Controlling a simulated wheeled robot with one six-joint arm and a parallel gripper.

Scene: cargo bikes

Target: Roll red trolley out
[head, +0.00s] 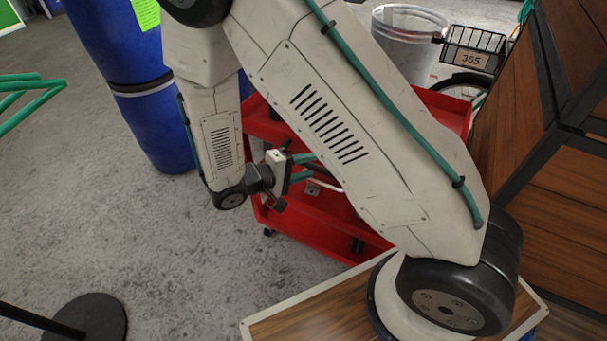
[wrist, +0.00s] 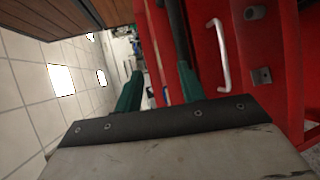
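The red trolley (head: 315,215) stands on the floor behind my arm, which hides much of its middle and upper part. My gripper (head: 308,167) has two teal fingers pointing at the trolley's near side. The fingers are apart with nothing seen between them. In the wrist view the gripper (wrist: 159,75) also shows open, with the red trolley panel (wrist: 205,75) to its right. A pale metal handle (wrist: 220,55) on that panel lies to the right of the right finger, outside the gap. I cannot tell whether a finger touches the trolley.
Blue barrels (head: 125,70) stand left of the trolley. A wood-panelled structure (head: 555,215) with dark framing is close on its right. Behind are a clear bin (head: 405,45) and a wire basket (head: 475,45) marked 365. Grey floor (head: 130,225) at front left is mostly open.

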